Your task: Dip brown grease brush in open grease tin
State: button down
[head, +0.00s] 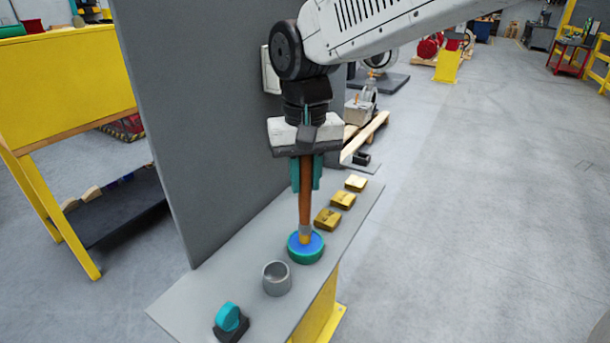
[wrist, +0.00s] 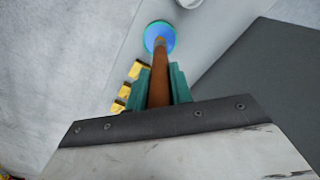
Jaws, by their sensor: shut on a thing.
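The brown grease brush (head: 305,190) is upright in my gripper (head: 306,182), its handle between the teal fingers. Its lower end points down at the open grease tin (head: 305,256), a round teal tin with a blue inside. The tip overlaps the tin's opening in the head view; I cannot tell whether it touches the grease. In the wrist view the brush (wrist: 160,78) runs from my gripper (wrist: 162,84) to the tin (wrist: 172,34), and its far end lies over the tin. The bristles are mostly hidden.
A grey cup (head: 277,279) and a teal round piece on a dark base (head: 230,320) stand nearer on the narrow shelf (head: 185,302). Several brass blocks (head: 342,200) line the shelf beyond the tin. A tall grey panel (head: 200,130) rises along its left side.

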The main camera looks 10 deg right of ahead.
dwell(0.5)
jog(key=shift+r, duration=3.45)
